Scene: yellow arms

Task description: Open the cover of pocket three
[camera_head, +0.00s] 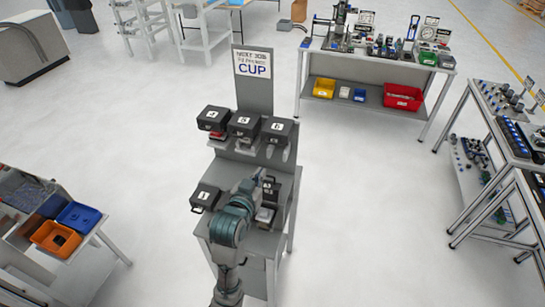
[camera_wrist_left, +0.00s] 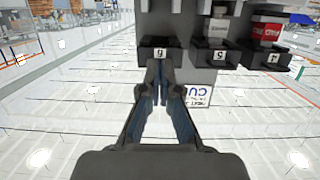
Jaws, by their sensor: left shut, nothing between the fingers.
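The dark cover marked 3 (camera_head: 269,187) is on the lower right of the grey stand, just right of my left gripper (camera_head: 258,174). Its cover looks steeper than the cover marked 1 (camera_head: 204,197), but it is small and partly hidden by my arm, so I cannot tell how far open it is. My left gripper's fingers are together with nothing between them, also in the left wrist view (camera_wrist_left: 158,73). I cannot tell whether they touch the cover. The area between pockets one and three is hidden behind my arm. My right gripper is not in view.
Pockets marked 4 (camera_head: 212,118), 5 (camera_head: 245,124) and 6 (camera_head: 277,128) form the stand's upper row. A CUP sign (camera_head: 253,64) rises behind. A table with colored bins (camera_head: 403,97) stands at back right. Open floor surrounds the stand.

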